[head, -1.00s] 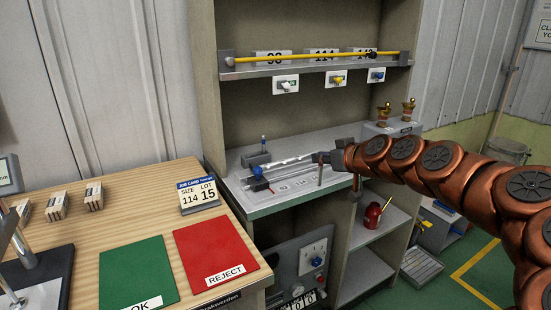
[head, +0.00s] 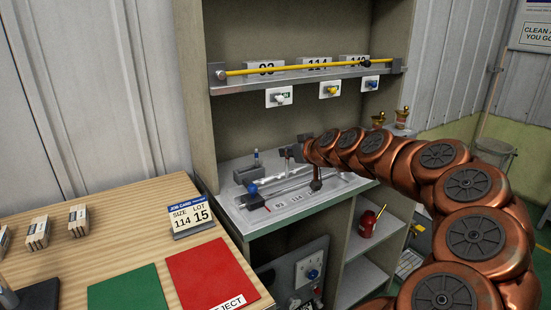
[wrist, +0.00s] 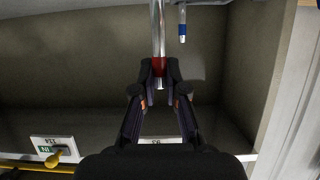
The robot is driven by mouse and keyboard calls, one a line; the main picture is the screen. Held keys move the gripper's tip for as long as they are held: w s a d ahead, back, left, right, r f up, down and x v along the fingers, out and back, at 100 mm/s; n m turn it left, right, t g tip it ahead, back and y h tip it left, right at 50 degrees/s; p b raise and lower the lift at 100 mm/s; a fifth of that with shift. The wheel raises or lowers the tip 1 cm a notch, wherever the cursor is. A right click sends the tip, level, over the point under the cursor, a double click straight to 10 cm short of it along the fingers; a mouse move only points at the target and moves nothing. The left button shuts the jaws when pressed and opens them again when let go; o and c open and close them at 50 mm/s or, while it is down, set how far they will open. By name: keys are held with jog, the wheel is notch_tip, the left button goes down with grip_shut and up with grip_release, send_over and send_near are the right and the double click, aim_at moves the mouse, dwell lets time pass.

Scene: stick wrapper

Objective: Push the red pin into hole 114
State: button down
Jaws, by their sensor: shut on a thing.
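My gripper (head: 298,150) is above the back of the grey counter, beside the rail fixture, with the arm reaching in from the right. The wrist view shows its two fingers (wrist: 159,75) closed around a red piece with silver metal showing above and below it, which looks like the red pin (wrist: 159,66). In the head view the pin is too small and too covered to make out surely. Hole 114 itself cannot be made out.
A blue-topped pin (head: 256,155) stands upright on a block at the back left; it also shows in the wrist view (wrist: 182,32). A blue ball knob (head: 252,188) is at the rail's left end. A shelf (head: 300,79) with a yellow bar is above.

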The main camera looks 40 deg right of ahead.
jog(key=shift+w+a+f+p, duration=0.3)
jog(key=shift+w+f, duration=0.5)
jog(key=shift+f, duration=0.25)
jog(key=shift+w+a+f+p, duration=0.15)
jog(key=shift+w+a+f, duration=0.1)
jog(key=shift+w+f, duration=0.7)
jog(key=c, duration=1.4)
grip_release()
jog(key=shift+d+f, duration=0.1)
jog(key=shift+f, duration=0.05)
jog(key=shift+o, duration=1)
jog(key=shift+s+r, duration=0.1)
jog(key=shift+r, duration=0.1)
